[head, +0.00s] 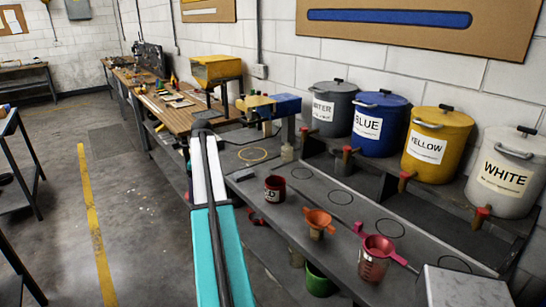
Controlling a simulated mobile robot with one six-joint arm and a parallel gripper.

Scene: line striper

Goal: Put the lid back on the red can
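A small dark red can (275,189) with a pale marking on its side stands upright on the grey bench, right of my arm. Its top looks dark and open, but the picture is too small to be sure. No lid can be made out with certainty. A flat dark piece (243,174) lies on the bench left of the can; I cannot tell what it is. My teal and white arm reaches from the bottom edge up to a dark end left of the can. No gripper fingers show.
An orange funnel (318,218) and a measuring cup (374,262) with a red top stand nearer on the bench. Grey, blue (380,124), yellow (436,145) and white (503,172) lidded drums line the wall. Dark rings mark bare bench spots. Open floor lies left.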

